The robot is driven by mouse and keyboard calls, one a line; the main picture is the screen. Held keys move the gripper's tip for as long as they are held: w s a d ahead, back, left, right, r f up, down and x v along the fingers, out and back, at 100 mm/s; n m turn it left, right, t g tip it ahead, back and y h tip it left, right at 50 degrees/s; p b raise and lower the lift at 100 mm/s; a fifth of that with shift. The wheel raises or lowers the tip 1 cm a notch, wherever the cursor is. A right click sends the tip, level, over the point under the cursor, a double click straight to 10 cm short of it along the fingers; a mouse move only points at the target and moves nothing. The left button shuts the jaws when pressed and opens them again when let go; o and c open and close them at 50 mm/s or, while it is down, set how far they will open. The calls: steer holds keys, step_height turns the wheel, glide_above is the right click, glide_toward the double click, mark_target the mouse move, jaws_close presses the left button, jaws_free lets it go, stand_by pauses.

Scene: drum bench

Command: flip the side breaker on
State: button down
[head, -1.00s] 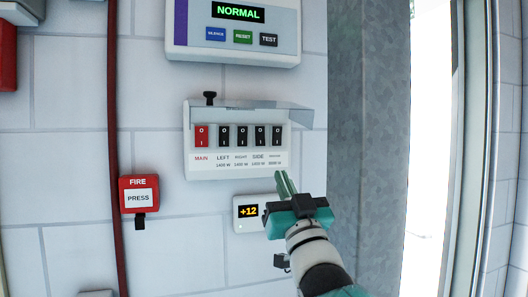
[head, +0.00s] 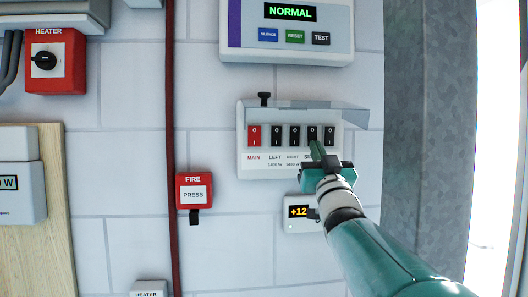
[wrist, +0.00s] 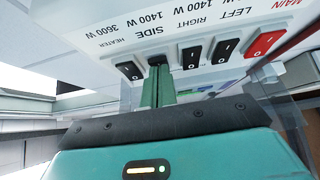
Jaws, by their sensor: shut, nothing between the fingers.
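The breaker panel (head: 243,165) is a white box on the wall with one red switch and several black ones. The side breaker (head: 312,130) is the black switch second from the right; its lower part is hidden by my fingers. My gripper (head: 316,145) is shut and empty, its green fingertips at the lower part of that switch. In the wrist view, which is upside down, the side breaker (wrist: 157,60) is right at the tips of my gripper (wrist: 158,72). I cannot tell whether they touch, or which way the switch is set.
A clear cover (head: 345,114) sticks out above the switches. The heater breaker (wrist: 130,71) and right breaker (wrist: 191,54) are close on either side of my fingers. A +12 display (head: 298,212) and a red fire button box (head: 194,190) are below the panel.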

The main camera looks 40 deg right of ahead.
steer(key=shift+w+d+f, duration=0.1)
steer(key=shift+w+d, duration=0.1)
steer(key=shift+w, duration=0.15)
steer(key=shift+s+a, duration=0.1)
stand_by(0.4)
